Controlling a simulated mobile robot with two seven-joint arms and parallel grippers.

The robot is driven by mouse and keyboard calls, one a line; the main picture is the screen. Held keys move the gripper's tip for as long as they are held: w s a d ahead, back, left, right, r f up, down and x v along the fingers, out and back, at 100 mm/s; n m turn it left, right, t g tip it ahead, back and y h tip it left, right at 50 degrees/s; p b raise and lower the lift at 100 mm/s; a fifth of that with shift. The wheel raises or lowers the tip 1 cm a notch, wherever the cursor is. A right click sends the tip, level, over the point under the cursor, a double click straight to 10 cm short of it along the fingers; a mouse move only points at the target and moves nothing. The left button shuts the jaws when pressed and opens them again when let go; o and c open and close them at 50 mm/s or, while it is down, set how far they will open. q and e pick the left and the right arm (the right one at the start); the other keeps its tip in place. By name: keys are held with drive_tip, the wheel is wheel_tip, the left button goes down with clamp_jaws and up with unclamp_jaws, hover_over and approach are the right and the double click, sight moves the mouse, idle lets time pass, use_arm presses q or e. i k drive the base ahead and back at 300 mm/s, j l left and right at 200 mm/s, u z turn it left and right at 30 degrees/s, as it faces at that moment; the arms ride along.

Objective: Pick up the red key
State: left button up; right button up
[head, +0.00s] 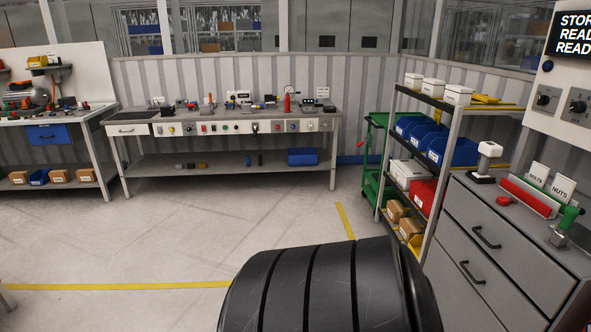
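A small red object (504,200) lies on the grey top of the drawer cabinet (485,235) at the right. It is near the cabinet's left edge, in front of a red and grey holder. It may be the red key, but it is too small to tell its shape for sure. Neither of my grippers shows in the head view, so their state and distance from it are hidden.
A green-handled tool (565,225) and a white-topped device (487,160) stand nearby. A shelf rack (445,125) is behind. A black ribbed form fills the bottom centre. Floor at left is clear.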

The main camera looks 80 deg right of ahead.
sight(501, 201)
drive_tip(key=z, duration=4)
